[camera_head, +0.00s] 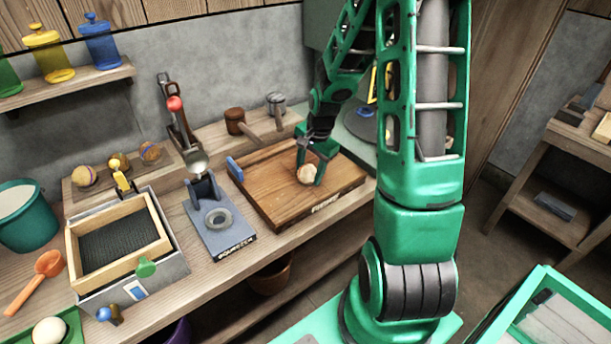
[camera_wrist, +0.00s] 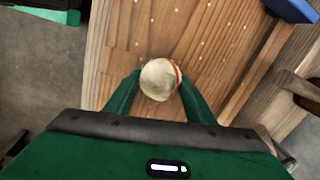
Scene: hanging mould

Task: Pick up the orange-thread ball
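A cream ball (camera_head: 306,174) with an orange band is at my gripper's fingertips, low over the wooden board (camera_head: 262,192). In the wrist view the ball (camera_wrist: 159,80) shows its orange thread along the right side. My gripper (camera_head: 312,168) points down, with one green finger on each side of the ball. In the wrist view the fingers of my gripper (camera_wrist: 160,84) appear to touch the ball on both sides. I cannot tell whether the ball rests on the board or is just above it.
Several other thread balls (camera_head: 84,176) sit on a small rack at the left. A blue press (camera_head: 218,225) stands left of the board, beside a wood-framed sieve box (camera_head: 116,240). Mallets (camera_head: 236,122) lie behind the board. Most of the board around the ball is clear.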

